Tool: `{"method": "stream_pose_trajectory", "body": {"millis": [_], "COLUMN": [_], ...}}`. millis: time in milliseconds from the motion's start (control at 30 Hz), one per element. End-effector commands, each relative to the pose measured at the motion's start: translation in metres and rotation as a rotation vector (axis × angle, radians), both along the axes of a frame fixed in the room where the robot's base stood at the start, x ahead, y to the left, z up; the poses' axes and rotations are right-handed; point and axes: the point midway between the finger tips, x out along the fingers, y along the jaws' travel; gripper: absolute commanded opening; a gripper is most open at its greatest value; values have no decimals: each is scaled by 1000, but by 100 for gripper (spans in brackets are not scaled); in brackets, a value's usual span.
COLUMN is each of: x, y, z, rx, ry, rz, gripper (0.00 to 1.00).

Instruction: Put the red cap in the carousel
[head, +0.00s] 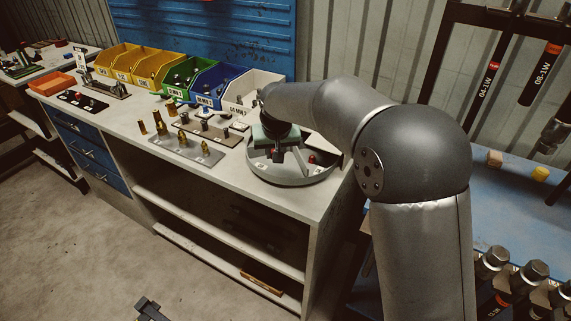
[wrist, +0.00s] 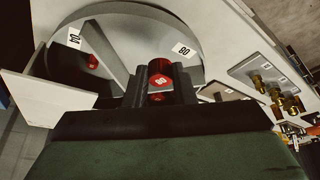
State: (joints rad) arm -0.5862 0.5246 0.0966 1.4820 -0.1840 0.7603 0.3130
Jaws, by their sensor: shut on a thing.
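The red cap (wrist: 159,80) is between the two dark fingers of my gripper (wrist: 160,90), which is shut on it. A white mark shows on the cap. My gripper (head: 281,154) is over the carousel (head: 290,180), a round grey tray with divider walls. In the wrist view the cap appears against the carousel (wrist: 140,34) compartment labelled 08. I cannot tell whether the cap touches its floor. In the head view my gripper largely hides the held cap. Another red piece (wrist: 92,62) lies in the compartment labelled 04.
Yellow, green, blue and white bins (head: 205,85) line the back of the bench. A metal plate with brass fittings (head: 187,147) sits left of the carousel and also shows in the wrist view (wrist: 268,85). The bench's front edge (head: 230,192) is clear.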

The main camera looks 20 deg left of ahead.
Motion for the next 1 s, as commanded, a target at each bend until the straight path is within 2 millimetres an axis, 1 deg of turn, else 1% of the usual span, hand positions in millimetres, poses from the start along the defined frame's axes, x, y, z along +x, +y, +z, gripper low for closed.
{"method": "stream_pose_trajectory", "body": {"millis": [33,100,333,400,600,867,967,1000], "x": [4,9,15,18,18,18,18,18], "y": [-6,-11,-19,-24,-23,-23,-23,-23], "z": [-8,-16,-29,-36,-64,-66,-70,-70], "rx": [-2,0,0,-1,-1,2,0,2], "ry": [2,1,0,2,1,-1,-1,-1], "rz": [-1,-2,0,-1,1,0,0,0], "gripper": [0,0,0,0,0,0,0,26]}}
